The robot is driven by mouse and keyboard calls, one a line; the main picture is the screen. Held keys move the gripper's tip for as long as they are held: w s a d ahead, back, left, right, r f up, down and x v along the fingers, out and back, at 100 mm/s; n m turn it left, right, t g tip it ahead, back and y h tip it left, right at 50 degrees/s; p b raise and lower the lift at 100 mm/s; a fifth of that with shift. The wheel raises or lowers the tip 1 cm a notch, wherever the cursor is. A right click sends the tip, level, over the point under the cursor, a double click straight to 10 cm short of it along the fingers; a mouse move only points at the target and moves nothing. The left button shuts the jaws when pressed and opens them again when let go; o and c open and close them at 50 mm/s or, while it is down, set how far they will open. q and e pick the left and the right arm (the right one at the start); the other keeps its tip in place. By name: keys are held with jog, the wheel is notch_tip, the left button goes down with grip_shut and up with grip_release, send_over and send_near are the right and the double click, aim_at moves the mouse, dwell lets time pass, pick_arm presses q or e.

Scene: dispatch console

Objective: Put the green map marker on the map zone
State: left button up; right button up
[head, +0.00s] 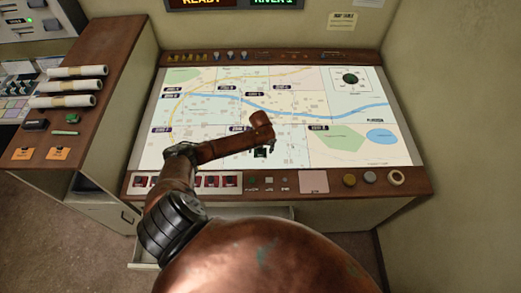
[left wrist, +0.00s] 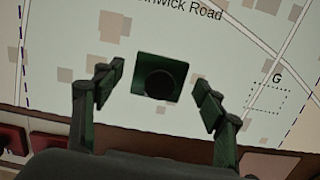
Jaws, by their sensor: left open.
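The green map marker (left wrist: 172,72), a dark green square block with a round black knob, is on the pale map in the left wrist view. My left gripper (left wrist: 158,93) is open, with one finger to each side of the marker and a gap at both sides. In the head view my left gripper (head: 265,147) is over the lower middle of the map (head: 210,98), and a small dark shape beneath it is mostly hidden. A dotted square lettered G (left wrist: 268,97) is printed on the map right of the marker. My right gripper is not in view.
The front ledge holds red blocks (head: 205,181), small green and grey pieces, a pink note (head: 314,181) and round items (head: 396,177). Rolled papers (head: 72,86) lie on the left cabinet. A round green dial (head: 350,78) is at the map's upper right. The map's right half is clear.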

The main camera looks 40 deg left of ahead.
aim_at(261, 152)
pick_arm(q)
notch_tip(261, 152, up, 12)
jog(key=s, duration=0.1)
jog(key=shift+d+b, duration=0.35)
jog(key=shift+d, duration=0.1)
